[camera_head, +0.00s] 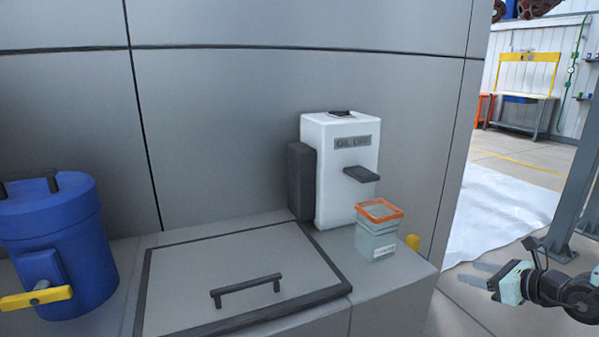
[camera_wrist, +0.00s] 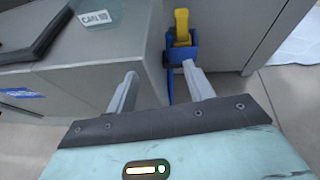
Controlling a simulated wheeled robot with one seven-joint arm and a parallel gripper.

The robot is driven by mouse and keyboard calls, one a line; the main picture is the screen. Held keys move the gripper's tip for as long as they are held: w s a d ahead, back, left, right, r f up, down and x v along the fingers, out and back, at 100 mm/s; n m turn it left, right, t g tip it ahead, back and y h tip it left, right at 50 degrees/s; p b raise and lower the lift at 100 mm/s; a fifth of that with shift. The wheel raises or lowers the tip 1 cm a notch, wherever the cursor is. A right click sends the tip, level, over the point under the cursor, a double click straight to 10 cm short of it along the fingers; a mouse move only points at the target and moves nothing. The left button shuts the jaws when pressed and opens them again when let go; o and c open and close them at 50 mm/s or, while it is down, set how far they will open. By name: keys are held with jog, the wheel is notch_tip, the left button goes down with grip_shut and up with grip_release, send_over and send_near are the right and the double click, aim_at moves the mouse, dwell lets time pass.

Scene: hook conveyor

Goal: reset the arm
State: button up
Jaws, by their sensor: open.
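My gripper (camera_head: 482,276) is at the right edge of the head view, off the right end of the grey counter, with its fingers pointing left. In the wrist view my gripper (camera_wrist: 165,88) shows two grey fingers spread apart with nothing between them. Beyond the fingertips, a blue fixture with a yellow handle (camera_wrist: 182,26) sits at the side of the counter.
A white dispenser (camera_head: 342,190) and a clear container with an orange rim (camera_head: 378,232) stand on the counter (camera_head: 385,290). A hatch with a handle (camera_head: 246,290) lies left of them. A blue canister (camera_head: 58,245) stands at far left. Open floor (camera_head: 462,310) lies right of the counter.

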jog(key=s+a+r+n+g+y+p, duration=0.1)
jog(key=s+a+r+n+g+y, duration=0.15)
jog(key=a+n, duration=0.4)
jog(key=s+a+r+n+g+y+p, duration=0.1)
jog(key=s+a+r+n+g, duration=0.3)
jog(key=a, duration=0.6)
jog(key=s+a+r+n+g+y+p, duration=0.1)
jog(key=s+a+r+n+g, duration=0.35)
jog(key=a, duration=0.35)
jog(key=s+a+r+n+h+p, duration=0.1)
jog(key=s+r+n+h, duration=0.1)
jog(key=s+n, duration=0.4)
jog(key=s+a+r+n+h+p, duration=0.2)
jog(key=s+n, duration=0.4)
jog(key=n, duration=0.3)
jog(key=s+a+r+n+g+h+p, duration=0.1)
jog(key=s+a+r+n+h+p, duration=0.1)
jog(key=s+r+n+h, duration=0.2)
jog(key=s+n+h, duration=0.2)
jog(key=s+n, duration=0.1)
jog(key=shift+n, duration=0.3)
jog(key=shift+c, duration=0.2)
